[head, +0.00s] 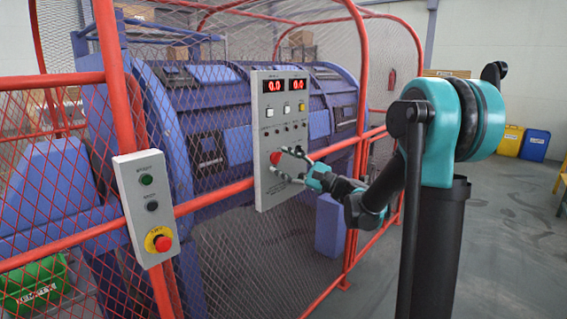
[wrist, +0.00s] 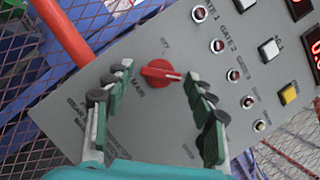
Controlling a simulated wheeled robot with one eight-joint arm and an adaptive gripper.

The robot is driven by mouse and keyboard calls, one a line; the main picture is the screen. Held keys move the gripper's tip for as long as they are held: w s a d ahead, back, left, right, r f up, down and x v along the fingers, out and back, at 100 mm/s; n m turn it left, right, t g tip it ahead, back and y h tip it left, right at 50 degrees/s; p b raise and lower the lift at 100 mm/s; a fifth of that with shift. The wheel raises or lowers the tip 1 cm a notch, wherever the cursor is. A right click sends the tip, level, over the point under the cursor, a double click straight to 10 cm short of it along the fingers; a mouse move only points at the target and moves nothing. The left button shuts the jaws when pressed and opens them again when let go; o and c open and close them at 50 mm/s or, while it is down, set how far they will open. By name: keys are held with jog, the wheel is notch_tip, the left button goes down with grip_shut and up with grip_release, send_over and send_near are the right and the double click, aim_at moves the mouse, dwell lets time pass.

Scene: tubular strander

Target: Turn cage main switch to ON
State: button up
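The cage main switch is a red rotary knob (wrist: 160,72) on a light grey control panel (head: 262,190). It also shows in the head view (head: 275,158), just left of my gripper. In the wrist view its pale pointer line points right, and the word MAIN is printed beside it. Another small label above it is too blurred to read surely. My gripper (head: 286,164) is open in front of the panel. In the wrist view its fingers (wrist: 158,84) stand on either side of the knob with gaps; I cannot tell how far the tips are from the panel.
The panel also carries red 0.0 displays (head: 285,85), push buttons and a row of small switches (wrist: 232,75). A smaller box (head: 147,205) with a red emergency button (head: 162,242) hangs left on the red-framed mesh cage. Open floor (head: 500,220) lies to the right.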

jog(key=shift+d, duration=0.1)
jog(key=v, duration=1.2)
